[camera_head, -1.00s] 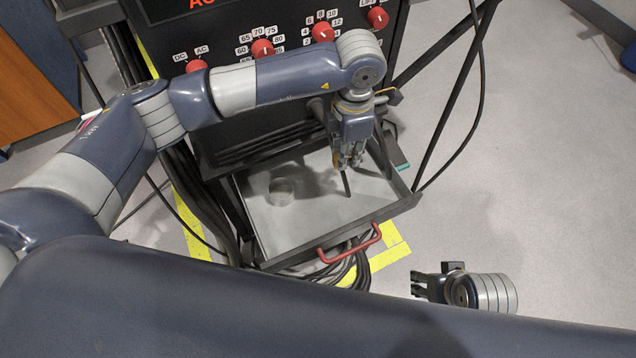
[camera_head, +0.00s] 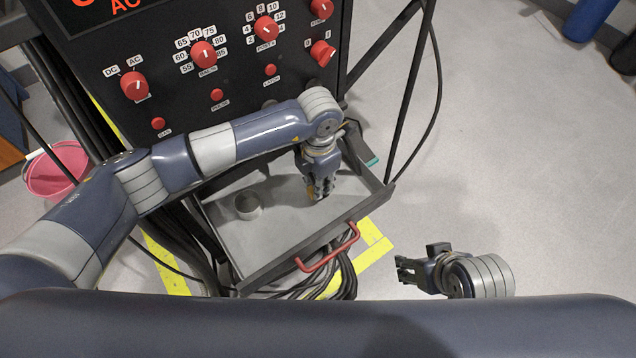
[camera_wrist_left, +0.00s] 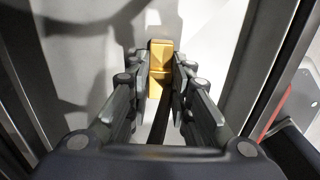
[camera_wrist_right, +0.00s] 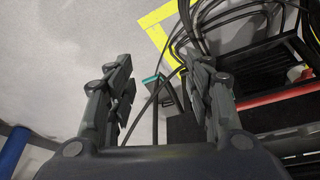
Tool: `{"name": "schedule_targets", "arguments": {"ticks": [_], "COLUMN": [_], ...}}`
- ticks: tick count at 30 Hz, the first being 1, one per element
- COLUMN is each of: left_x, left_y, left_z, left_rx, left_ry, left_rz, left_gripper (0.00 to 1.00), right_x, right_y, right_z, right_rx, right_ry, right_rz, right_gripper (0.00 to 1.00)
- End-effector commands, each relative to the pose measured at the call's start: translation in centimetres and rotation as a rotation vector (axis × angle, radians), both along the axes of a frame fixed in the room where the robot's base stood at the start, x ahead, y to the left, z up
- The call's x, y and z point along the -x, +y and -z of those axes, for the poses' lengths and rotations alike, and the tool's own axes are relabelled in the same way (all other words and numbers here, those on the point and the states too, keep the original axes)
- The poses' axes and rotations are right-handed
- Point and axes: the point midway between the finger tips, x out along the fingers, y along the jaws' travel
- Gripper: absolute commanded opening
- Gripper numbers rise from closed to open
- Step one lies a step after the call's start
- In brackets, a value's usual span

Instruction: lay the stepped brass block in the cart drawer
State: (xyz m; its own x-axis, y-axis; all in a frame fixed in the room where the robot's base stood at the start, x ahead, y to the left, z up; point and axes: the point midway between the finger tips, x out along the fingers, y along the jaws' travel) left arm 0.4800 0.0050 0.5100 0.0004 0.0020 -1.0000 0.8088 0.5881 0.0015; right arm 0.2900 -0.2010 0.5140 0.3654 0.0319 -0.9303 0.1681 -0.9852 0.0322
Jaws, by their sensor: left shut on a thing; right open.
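The stepped brass block (camera_wrist_left: 160,62) is between the fingertips of my left gripper (camera_wrist_left: 160,75) in the left wrist view, and the jaws are shut on it. In the head view the left gripper (camera_head: 319,190) points down inside the open cart drawer (camera_head: 285,230), toward its right side. The block is mostly hidden there by the fingers. I cannot tell whether it touches the drawer floor. My right gripper (camera_head: 402,270) is open and empty, outside the drawer to the right; its fingers also show in the right wrist view (camera_wrist_right: 160,85).
A round grey cup-like thing (camera_head: 247,206) stands in the drawer's left part. The drawer has a red handle (camera_head: 328,250); cables (camera_head: 340,285) lie below it. The control panel (camera_head: 215,90) with red knobs rises behind. A pink bucket (camera_head: 58,170) stands at left.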

Motion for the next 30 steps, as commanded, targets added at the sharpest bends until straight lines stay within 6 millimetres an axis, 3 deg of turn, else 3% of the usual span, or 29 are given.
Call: {"name": "schedule_targets", "arguments": {"ticks": [20, 21, 24, 30], "left_x": [-0.1, 0.0, 0.0, 0.0], "left_y": [0.0, 0.0, 0.0, 0.0], "left_z": [0.5, 0.5, 0.5, 0.5], "left_rx": [0.001, 0.000, 0.001, 0.001], "left_ry": [-0.002, -0.001, -0.001, -0.001], "left_rz": [0.001, 0.001, 0.001, 0.001], "left_gripper": [0.00, 0.22, 0.40, 0.40], "right_x": [-1.3, -1.4, -1.4, -1.4], "right_y": [0.3, 0.4, 0.4, 0.4], "right_z": [-0.2, -0.3, -0.3, -0.3], "right_rx": [-0.011, -0.012, -0.012, -0.012], "right_ry": [-0.059, -0.064, -0.065, -0.063], "right_rz": [-0.005, -0.005, -0.005, -0.005], "right_gripper": [0.48, 0.48, 0.48, 0.48]}}
